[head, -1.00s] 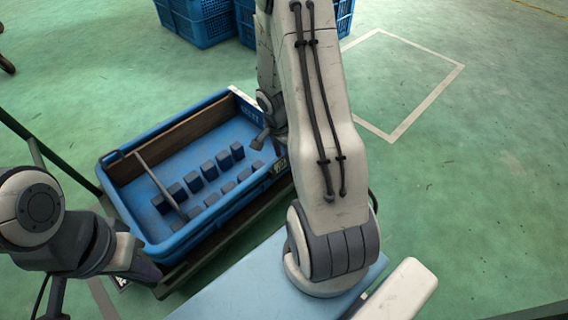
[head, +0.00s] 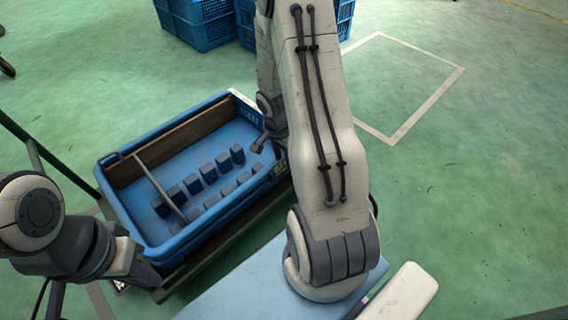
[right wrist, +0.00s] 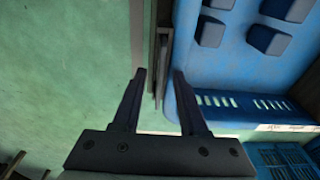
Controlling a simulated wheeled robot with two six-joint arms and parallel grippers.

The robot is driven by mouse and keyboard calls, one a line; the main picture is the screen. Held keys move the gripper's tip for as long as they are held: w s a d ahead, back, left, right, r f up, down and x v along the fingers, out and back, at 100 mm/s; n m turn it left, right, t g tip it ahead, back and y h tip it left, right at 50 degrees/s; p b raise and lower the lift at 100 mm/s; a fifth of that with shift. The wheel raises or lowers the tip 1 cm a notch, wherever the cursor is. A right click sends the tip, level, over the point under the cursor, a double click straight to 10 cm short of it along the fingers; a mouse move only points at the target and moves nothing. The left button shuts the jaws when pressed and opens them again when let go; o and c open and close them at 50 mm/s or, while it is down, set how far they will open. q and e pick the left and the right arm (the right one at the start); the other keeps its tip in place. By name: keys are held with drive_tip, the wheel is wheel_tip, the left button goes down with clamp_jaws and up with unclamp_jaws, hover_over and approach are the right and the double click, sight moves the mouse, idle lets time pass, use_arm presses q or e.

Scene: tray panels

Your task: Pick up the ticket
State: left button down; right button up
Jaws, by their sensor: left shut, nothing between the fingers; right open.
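No ticket can be picked out for sure. A white strip (right wrist: 290,127) lies along the outer wall of the blue tray (right wrist: 187,112) in the right wrist view, and I cannot tell whether it is the ticket. The tray also shows in the head view (head: 112,195). My right gripper (right wrist: 158,72) is open, with its fingers over the tray's edge and a narrow dark rail; nothing is gripped. In the head view it is small, by the tray's right wall (head: 258,146). My left gripper (head: 146,272) is shut and empty near the tray's front corner, its fingertips unclear.
Several dark blue blocks (head: 208,173) stand in rows in the tray, and a thin bar (head: 160,184) crosses it. The tray sits on a dark cart frame (head: 215,247). Blue crates (head: 197,22) stand behind. The green floor at right is clear.

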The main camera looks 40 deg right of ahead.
drive_tip(key=shift+c, duration=0.3)
clamp_jaws()
